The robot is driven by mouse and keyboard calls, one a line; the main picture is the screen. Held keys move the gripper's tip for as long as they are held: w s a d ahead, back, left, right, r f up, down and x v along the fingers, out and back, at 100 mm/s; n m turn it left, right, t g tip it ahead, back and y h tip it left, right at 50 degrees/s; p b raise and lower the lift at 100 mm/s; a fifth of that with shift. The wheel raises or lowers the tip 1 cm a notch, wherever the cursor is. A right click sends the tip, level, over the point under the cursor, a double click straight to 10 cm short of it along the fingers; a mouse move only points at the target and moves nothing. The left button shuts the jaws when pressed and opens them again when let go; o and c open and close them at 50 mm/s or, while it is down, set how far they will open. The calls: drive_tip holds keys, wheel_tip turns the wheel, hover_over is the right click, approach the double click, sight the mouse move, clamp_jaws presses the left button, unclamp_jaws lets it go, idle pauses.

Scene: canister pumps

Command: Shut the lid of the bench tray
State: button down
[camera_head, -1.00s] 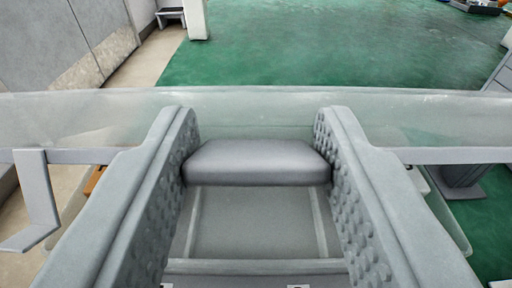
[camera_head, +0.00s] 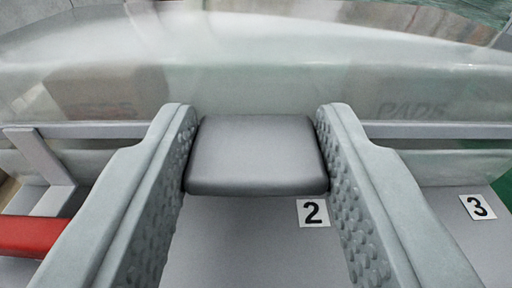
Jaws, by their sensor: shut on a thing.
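The clear, slightly frosted lid (camera_head: 250,80) spans the upper part of the view, with a grey rail along its lower edge. A grey padded block, the lid's handle (camera_head: 257,155), sits at its middle. My gripper (camera_head: 256,112) is shut on this handle, with one textured finger touching each side. The body of the bench tray cannot be clearly told apart from the grey surface below; how far the lid stands from its closed position cannot be told.
A red bar-like thing (camera_head: 30,236) is at the left edge. Boxes show blurred through the lid, the right one (camera_head: 410,100) lettered "PADS".

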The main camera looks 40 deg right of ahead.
drive_tip(key=c, duration=0.8)
unclamp_jaws()
drive_tip(key=shift+c, duration=0.2)
drive_tip(key=v, duration=1.7)
drive_tip(key=shift+s, duration=0.2)
